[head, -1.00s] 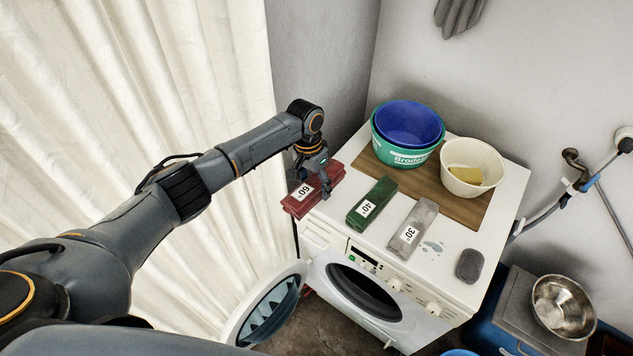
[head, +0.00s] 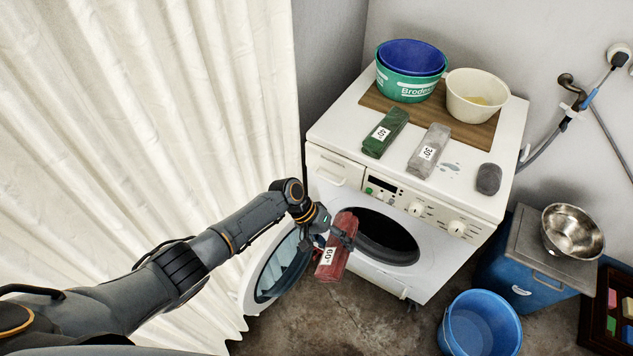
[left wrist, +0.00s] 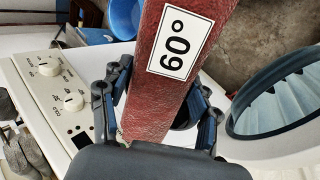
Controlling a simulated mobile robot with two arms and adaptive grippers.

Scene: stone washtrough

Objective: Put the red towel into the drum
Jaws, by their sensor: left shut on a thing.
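The red towel (head: 337,250) is a folded dark-red bundle with a white 60° label. My left gripper (head: 342,238) is shut on it and holds it in the air in front of the washing machine, at the left side of the drum opening. The towel (left wrist: 165,95) fills the middle of the left wrist view between the fingers (left wrist: 155,105). The drum (head: 385,238) is a dark round opening in the machine's front, its left part hidden behind the towel and gripper. The round door (head: 283,265) stands open to the left. My right gripper is not in view.
A green 40° towel (head: 385,133) and a grey 30° towel (head: 428,151) lie on the machine top (head: 340,131), near the stacked tubs (head: 411,88), a cream bowl (head: 459,105) and a grey sponge-like piece (head: 489,179). A blue bucket (head: 456,325) stands on the floor at right.

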